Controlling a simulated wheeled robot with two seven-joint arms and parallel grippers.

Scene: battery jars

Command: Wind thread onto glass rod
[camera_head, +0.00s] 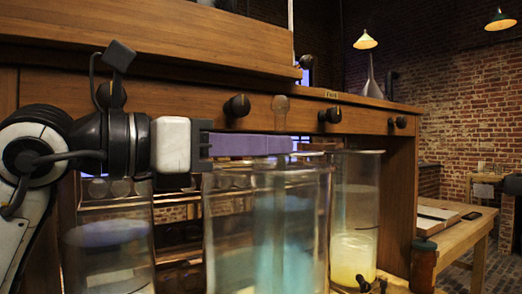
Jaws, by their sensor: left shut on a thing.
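A clear glass rod (281,104) stands upright, its rounded top showing against the wooden drawer front. Its lower part shows faintly inside the middle glass jar (215,235), which holds bluish, cloudy liquid. My left gripper (276,145) reaches in from the left just above this jar's rim. Its long, flat bluish fingers are shut on the glass rod below its top. I cannot make out any thread. My right gripper is not in view.
A jar with yellowish liquid (355,245) stands to the right, and another glass jar (108,255) to the left. A wooden cabinet (230,40) with dark knobs rises close behind. A wooden side table (455,235) stands at far right.

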